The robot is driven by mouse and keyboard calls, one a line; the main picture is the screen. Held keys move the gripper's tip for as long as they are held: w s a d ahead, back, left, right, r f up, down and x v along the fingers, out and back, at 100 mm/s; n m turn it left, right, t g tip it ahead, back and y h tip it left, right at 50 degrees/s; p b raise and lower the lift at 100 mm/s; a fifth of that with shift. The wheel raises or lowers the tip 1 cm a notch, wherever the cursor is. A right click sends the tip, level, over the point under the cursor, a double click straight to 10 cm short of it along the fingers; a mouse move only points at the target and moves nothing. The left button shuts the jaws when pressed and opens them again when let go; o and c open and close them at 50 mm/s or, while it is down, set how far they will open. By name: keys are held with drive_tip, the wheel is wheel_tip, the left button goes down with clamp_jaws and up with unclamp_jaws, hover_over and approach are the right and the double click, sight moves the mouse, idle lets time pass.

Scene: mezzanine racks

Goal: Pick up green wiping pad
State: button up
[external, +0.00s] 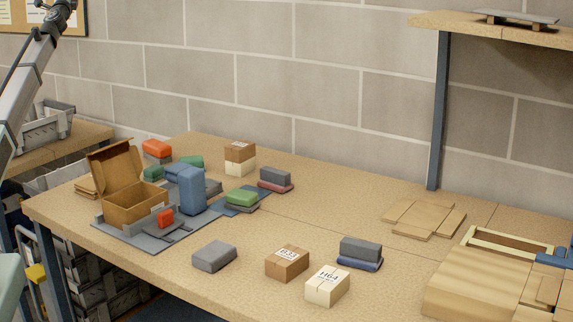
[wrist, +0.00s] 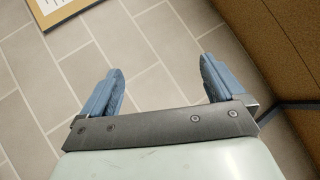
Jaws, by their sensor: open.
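A green pad (external: 241,196) lies on top of a dark grey pad near the middle of the table's left half in the external view. Another green block (external: 191,161) shows further back, and a third green piece (external: 153,173) is beside the open cardboard box, partly hidden. I cannot tell for certain which one is the wiping pad. My gripper (wrist: 162,77) shows in the wrist view with its two blue fingers wide apart and nothing between them. It points at the tiled wall, away from the green pads, and is out of the external view.
An open cardboard box (external: 133,202), an upright blue block (external: 191,190) and red-orange blocks crowd the left end. Small boxes labelled B35 (external: 287,262) and H64 (external: 327,286) and a grey block (external: 214,256) stand in front. A post (external: 440,120) holds a shelf at right.

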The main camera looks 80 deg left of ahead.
drive_tip(key=s+a+n+g, duration=0.2)
drive_tip(key=s+g, duration=0.2)
drive_tip(key=s, duration=0.6)
drive_tip(key=m+t+h, duration=0.5)
drive_tip(key=m+h, duration=0.2)
drive_tip(key=h, duration=1.9)
approach(152, 167)
drive_tip(key=x, duration=0.4)
drive_tip(key=shift+s, duration=0.1)
drive_tip(key=shift+x, duration=3.25)
drive_tip(key=shift+d+r, duration=0.1)
